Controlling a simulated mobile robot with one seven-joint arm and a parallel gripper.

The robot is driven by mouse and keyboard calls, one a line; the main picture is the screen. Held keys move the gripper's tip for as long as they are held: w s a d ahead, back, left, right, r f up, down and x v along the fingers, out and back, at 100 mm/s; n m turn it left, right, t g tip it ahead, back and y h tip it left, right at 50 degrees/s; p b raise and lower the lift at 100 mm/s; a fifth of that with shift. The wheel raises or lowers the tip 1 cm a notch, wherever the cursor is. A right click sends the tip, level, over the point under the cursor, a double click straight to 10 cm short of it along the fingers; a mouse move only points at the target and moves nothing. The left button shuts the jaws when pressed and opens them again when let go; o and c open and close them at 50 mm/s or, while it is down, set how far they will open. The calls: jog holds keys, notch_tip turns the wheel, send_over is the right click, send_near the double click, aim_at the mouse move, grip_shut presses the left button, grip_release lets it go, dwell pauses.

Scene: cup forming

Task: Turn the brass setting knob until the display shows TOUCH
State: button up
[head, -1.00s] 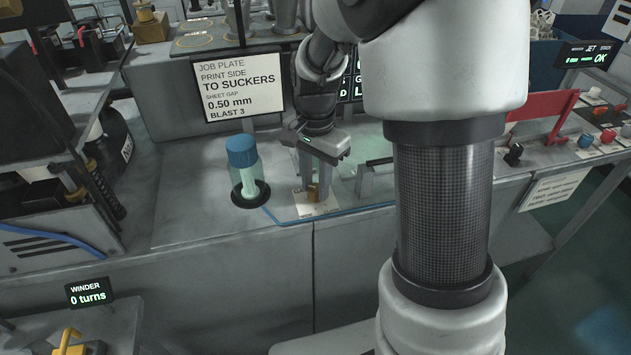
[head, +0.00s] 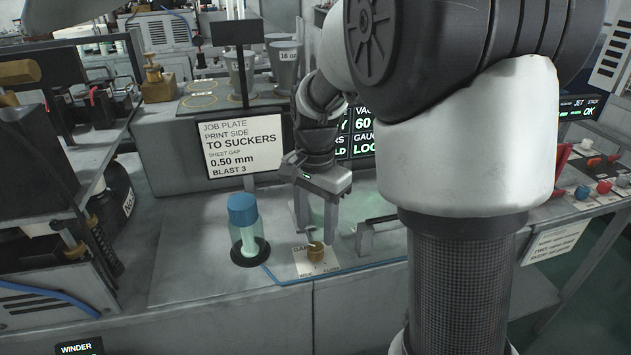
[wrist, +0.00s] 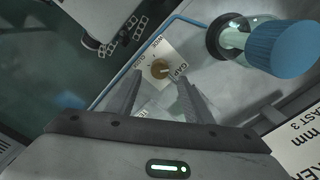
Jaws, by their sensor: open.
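The brass knob (head: 316,251) sits on a pale label plate (head: 303,262) on the grey bench top. It also shows in the wrist view (wrist: 160,69), with a pale pointer mark and the word GAP beside it. My gripper (head: 317,228) points down just above and behind the knob in the head view. Its fingers are open and empty. In the wrist view the fingertips (wrist: 158,84) lie either side of the knob's near edge, apart from it. The dark display (head: 362,145) behind is partly hidden by my arm; its gauge line starts with LOO, the rest hidden.
A blue-capped clear jar (head: 243,230) stands left of the knob, close to my gripper. A low metal bracket (head: 370,236) stands to the right. A blue tube (head: 290,283) runs along the bench front. A job plate sign (head: 240,148) stands behind.

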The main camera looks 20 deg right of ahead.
aim_at(316, 246)
notch_tip(316, 246, up, 12)
jog(key=p, duration=0.1)
jog(key=shift+r, duration=0.15)
